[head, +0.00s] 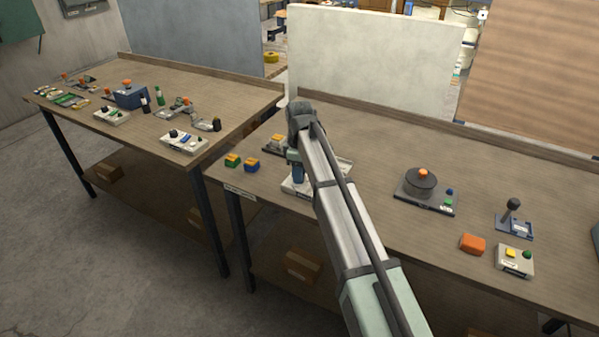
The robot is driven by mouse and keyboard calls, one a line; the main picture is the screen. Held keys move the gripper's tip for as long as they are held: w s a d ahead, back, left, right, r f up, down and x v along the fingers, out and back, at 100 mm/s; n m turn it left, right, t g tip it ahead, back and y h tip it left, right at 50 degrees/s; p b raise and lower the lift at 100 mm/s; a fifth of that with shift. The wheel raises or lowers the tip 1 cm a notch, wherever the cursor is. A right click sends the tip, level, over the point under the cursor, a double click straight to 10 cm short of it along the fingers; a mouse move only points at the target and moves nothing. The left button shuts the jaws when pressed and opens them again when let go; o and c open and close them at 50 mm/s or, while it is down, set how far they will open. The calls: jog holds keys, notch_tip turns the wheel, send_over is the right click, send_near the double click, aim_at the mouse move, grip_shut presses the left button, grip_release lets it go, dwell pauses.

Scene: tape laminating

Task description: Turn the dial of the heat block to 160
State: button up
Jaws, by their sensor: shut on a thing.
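A pale, low device (291,187) sits near the left end of the right-hand bench, largely covered by my arm. I take it to be the heat block. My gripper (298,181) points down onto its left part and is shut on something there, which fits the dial. The dial itself and its markings are hidden behind my gripper and arm, so I cannot read its setting.
Right of my arm are a dark round device (420,184), an orange block (472,244) and a button box (514,262).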

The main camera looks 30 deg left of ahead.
jog(key=shift+m, duration=0.3)
jog(key=m, duration=0.3)
jog(key=shift+m, duration=0.3)
jog(key=m, duration=0.4)
jog(key=shift+m, duration=0.3)
jog(key=m, duration=0.4)
jog(key=shift+m, duration=2.5)
jog(key=o, duration=1)
jog(key=shift+o, duration=0.2)
